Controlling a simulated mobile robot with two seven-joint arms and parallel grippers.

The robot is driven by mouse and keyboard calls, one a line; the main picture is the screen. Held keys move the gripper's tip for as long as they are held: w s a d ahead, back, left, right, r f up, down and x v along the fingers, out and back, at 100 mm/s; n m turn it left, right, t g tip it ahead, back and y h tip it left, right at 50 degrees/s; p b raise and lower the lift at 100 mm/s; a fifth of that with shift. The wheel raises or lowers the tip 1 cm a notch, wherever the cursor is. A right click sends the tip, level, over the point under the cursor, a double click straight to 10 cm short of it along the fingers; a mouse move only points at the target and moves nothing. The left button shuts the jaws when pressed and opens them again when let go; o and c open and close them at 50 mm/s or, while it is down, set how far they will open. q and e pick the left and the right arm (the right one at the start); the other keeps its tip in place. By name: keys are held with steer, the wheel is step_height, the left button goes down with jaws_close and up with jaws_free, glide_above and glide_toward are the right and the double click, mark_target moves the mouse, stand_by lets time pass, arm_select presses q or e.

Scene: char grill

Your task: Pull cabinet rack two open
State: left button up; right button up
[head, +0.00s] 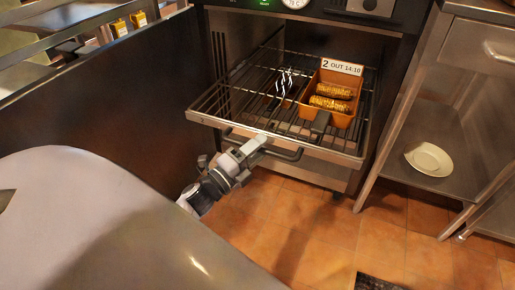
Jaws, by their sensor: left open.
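The cabinet rack (240,107) is a wire shelf with a metal front edge. It sticks out of the dark cabinet (234,32) toward me. A dark bar handle (290,156) runs below its front edge. My left gripper (260,141) is open at the left part of this handle; whether it touches the handle I cannot tell. An orange pan (343,121) with grilled corn (333,91) stands on the right of the rack. A label (341,67) reading "2 OUT 14:18" is at its back. My right gripper is out of view.
A steel table (440,120) with a white plate (429,158) on its lower shelf stands to the right. A dark panel (110,100) closes off the left side. Tiled floor (320,225) is free in front of the cabinet.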

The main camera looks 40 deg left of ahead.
arm_select(q)
steer(key=v, duration=0.7)
steer(key=shift+p, duration=0.45)
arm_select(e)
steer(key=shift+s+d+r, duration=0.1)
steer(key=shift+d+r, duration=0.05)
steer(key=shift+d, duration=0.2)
arm_select(q)
steer(key=shift+s, duration=0.1)
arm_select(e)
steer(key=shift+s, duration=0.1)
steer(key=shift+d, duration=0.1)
